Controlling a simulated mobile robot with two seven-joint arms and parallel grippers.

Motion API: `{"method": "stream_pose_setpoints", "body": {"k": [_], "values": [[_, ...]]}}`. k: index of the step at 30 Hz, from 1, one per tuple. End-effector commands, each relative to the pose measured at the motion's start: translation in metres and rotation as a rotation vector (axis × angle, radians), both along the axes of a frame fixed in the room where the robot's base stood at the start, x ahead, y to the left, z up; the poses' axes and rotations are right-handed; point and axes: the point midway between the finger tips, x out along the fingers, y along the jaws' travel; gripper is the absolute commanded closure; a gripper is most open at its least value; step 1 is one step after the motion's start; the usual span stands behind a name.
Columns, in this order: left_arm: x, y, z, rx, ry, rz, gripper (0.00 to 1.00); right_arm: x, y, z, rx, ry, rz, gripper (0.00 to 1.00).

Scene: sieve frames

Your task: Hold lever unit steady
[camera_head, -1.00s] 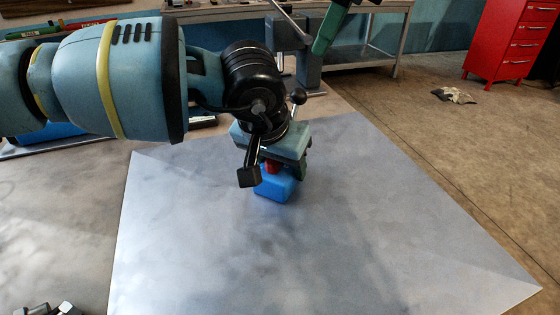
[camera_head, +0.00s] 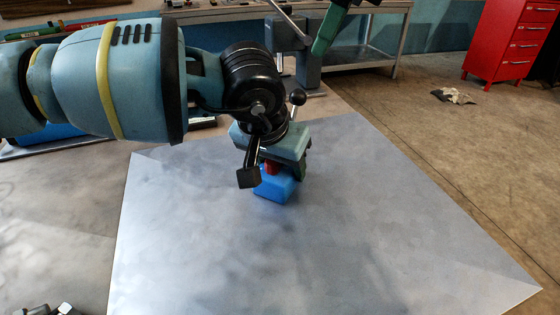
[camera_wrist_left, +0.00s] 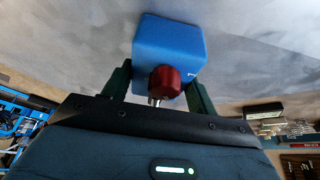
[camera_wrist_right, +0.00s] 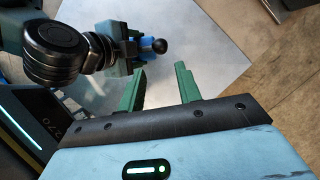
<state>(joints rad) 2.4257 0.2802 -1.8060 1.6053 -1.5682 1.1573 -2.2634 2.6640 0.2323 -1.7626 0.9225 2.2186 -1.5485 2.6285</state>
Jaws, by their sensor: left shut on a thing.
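The lever unit has a blue block body (camera_head: 275,186) with a red part on it. A rod with a black ball knob (camera_head: 297,97) stands up behind my left wrist. My left gripper (camera_head: 283,168) points down and is shut on the lever unit, over the grey sheet. The left wrist view shows the blue body (camera_wrist_left: 170,45) between the green fingers, with the red part (camera_wrist_left: 164,80) facing the camera. My right gripper (camera_wrist_right: 161,86) is open and empty, with the knob (camera_wrist_right: 160,46) beyond its fingers. Whether the block touches the sheet is unclear.
The large grey sheet (camera_head: 330,240) is mostly bare around the unit. Small metal pieces (camera_head: 65,308) lie at the lower left. A red drawer cabinet (camera_head: 513,42) stands on the floor at the back right. A grey bench (camera_head: 365,50) is behind.

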Motion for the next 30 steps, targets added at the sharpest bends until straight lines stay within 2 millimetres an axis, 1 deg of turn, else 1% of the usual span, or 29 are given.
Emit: {"method": "stream_pose_setpoints", "body": {"k": [1, 4, 7, 8, 17, 30], "values": [[0.000, 0.000, 0.001, 0.000, -0.001, 0.000, 0.97, 0.000, 0.000, 0.000, -0.001, -0.002, 0.002, 0.73], [0.000, 0.000, 0.001, 0.000, -0.001, 0.000, 0.97, 0.002, -0.002, -0.003, -0.010, -0.016, 0.027, 0.86], [0.000, 0.000, 0.001, 0.000, -0.001, 0.000, 0.97, 0.006, -0.007, -0.008, -0.034, -0.059, 0.097, 0.99], [0.000, 0.000, 0.001, 0.000, -0.001, 0.000, 0.97, 0.008, -0.009, -0.010, -0.045, -0.079, 0.127, 1.00], [0.000, 0.000, 0.001, 0.000, -0.001, 0.000, 0.97, 0.029, -0.036, -0.038, -0.221, -0.309, 0.562, 1.00], [0.000, 0.000, 0.001, -0.001, -0.002, 0.000, 0.97, 0.055, -0.071, -0.072, -0.557, -0.581, 1.276, 1.00]]}}
